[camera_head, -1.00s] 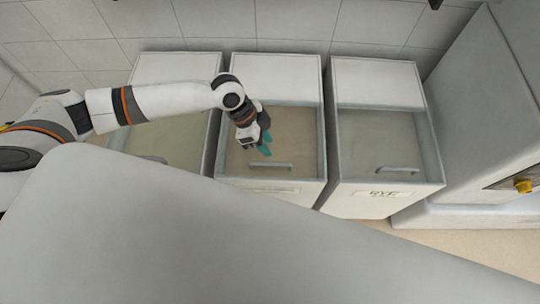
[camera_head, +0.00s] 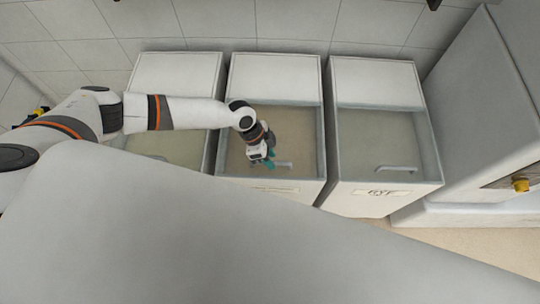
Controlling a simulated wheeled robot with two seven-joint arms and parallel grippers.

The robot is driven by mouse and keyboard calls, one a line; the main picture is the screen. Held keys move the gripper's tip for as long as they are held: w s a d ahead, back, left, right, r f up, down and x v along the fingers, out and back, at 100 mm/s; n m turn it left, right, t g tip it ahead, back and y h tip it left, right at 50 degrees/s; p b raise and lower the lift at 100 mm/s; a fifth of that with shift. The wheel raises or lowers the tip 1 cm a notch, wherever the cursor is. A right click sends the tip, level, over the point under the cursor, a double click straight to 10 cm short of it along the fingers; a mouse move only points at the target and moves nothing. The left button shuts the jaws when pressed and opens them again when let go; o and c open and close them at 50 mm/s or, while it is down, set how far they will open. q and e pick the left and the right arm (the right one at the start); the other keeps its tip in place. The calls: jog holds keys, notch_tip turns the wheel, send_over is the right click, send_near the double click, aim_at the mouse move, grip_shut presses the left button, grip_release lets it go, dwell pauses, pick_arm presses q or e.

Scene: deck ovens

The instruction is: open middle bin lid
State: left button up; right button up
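The middle bin (camera_head: 274,76) is white, with a clear lid (camera_head: 300,132) that lies closed over brownish contents. A light grey bar handle (camera_head: 284,165) sits near the lid's front edge, and its left part is hidden behind my gripper. My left gripper (camera_head: 269,161) has teal fingertips and points down at the left end of the handle. I cannot tell whether the fingers touch the handle or how far apart they are. My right gripper is not in view.
A left bin (camera_head: 176,70) and a right bin (camera_head: 376,80) stand close on both sides, with narrow gaps. The right bin has its own handle (camera_head: 396,169). A large pale surface (camera_head: 200,240) fills the foreground. A light grey machine (camera_head: 480,110) stands at the right.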

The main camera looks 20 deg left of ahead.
pick_arm(q)
jog(key=shift+d+f, duration=0.1)
jog(key=shift+f, duration=0.1)
grip_shut()
